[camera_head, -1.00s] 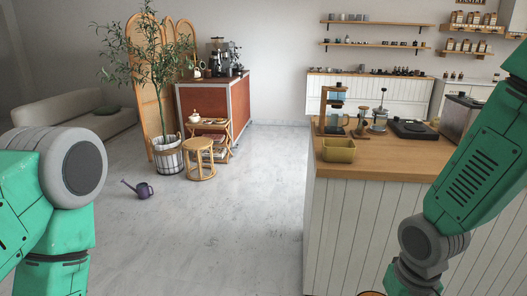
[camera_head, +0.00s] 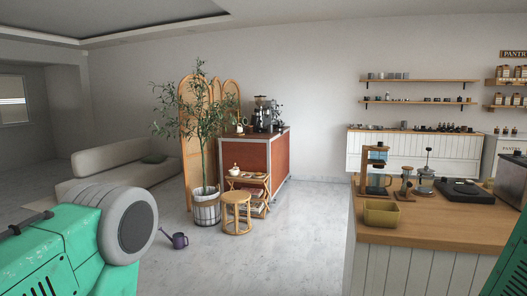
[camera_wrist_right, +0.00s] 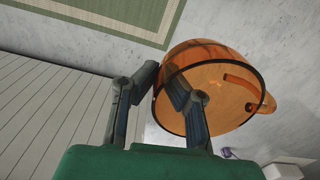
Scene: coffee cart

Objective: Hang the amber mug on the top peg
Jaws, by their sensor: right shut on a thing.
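The amber mug (camera_wrist_right: 218,84) is translucent orange and shows tilted in the right wrist view. My right gripper (camera_wrist_right: 160,82) is shut on the mug at its left side, with one finger overlapping the mug and the other outside it. Which part of the mug lies between the fingertips is hard to tell. The mug is not visible in the head view. I cannot make out any peg in either view. My left arm enters the head view at the lower left, but its gripper is out of view.
A wooden-topped counter (camera_head: 430,226) stands at the right, bearing an olive bin (camera_head: 381,213), a coffee dripper stand (camera_head: 374,160) and a turntable (camera_head: 466,191). A red cabinet (camera_head: 265,165), stool (camera_head: 236,205), potted tree (camera_head: 206,210) and purple watering can (camera_head: 178,240) stand left. Floor between is clear.

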